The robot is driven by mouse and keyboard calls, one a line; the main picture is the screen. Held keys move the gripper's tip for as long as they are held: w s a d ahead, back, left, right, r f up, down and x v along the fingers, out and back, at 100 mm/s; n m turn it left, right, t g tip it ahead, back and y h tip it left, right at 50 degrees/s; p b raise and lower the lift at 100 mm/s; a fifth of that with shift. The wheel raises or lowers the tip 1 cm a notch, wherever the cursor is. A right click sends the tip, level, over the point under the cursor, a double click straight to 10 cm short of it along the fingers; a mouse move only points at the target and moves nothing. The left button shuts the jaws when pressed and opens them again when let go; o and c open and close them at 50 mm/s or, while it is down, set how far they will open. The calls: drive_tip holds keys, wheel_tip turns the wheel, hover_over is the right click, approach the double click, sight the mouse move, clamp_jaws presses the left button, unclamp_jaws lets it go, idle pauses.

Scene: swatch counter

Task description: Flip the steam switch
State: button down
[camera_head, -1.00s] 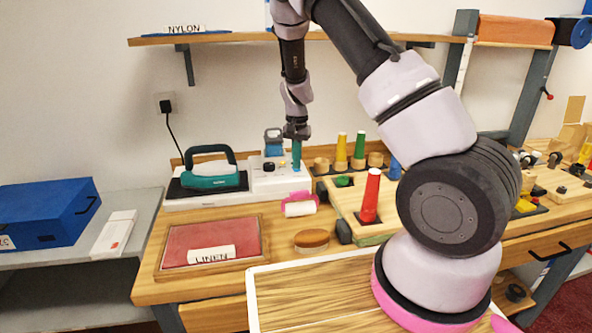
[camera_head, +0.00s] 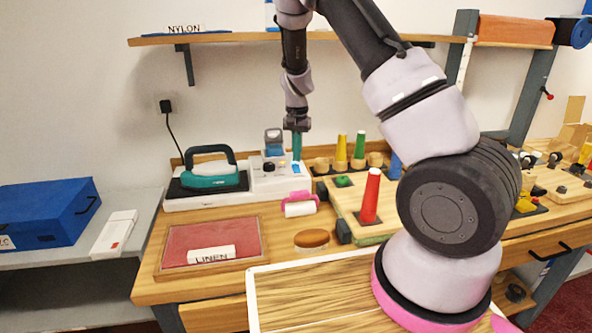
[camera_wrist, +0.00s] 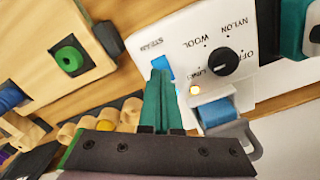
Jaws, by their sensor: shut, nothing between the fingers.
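The white iron station (camera_head: 185,203) stands at the back left of the counter. In the wrist view the fingertips (camera_wrist: 160,73) overlap the lower part of the switch. I cannot tell whether they touch it.
A teal iron (camera_head: 211,181) rests on the station, left of my gripper. A blue tank with a grey handle (camera_wrist: 219,110) stands close to my fingers. Thread cones, including a red one (camera_head: 371,196), stand on the right. A red pad (camera_head: 195,241) lies in front.

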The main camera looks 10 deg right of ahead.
drive_tip(key=shift+r, duration=1.85)
drive_tip(key=shift+r, duration=0.1)
wheel_tip(320, 180, up, 11)
drive_tip(key=t+y, duration=0.1)
drive_tip(key=y, duration=0.1)
hover_over(297, 170)
drive_tip(key=s+d, duration=0.2)
drive_tip(key=s, duration=0.3)
drive_tip(key=s+d+r+t+y, duration=0.1)
drive_tip(key=s+d+r+t, duration=0.1)
drive_tip(key=s+r, duration=0.65)
drive_tip(key=s+d+r+n+t, duration=0.1)
drive_tip(key=s+r, duration=0.3)
drive_tip(key=s, duration=0.4)
drive_tip(key=s+r+t+h, duration=0.1)
drive_tip(key=s+r+t, duration=0.2)
drive_tip(key=s+r, duration=0.2)
drive_tip(key=s, duration=0.3)
drive_tip(key=shift+s+d+n, duration=0.3)
drive_tip(key=shift+d+n, duration=0.1)
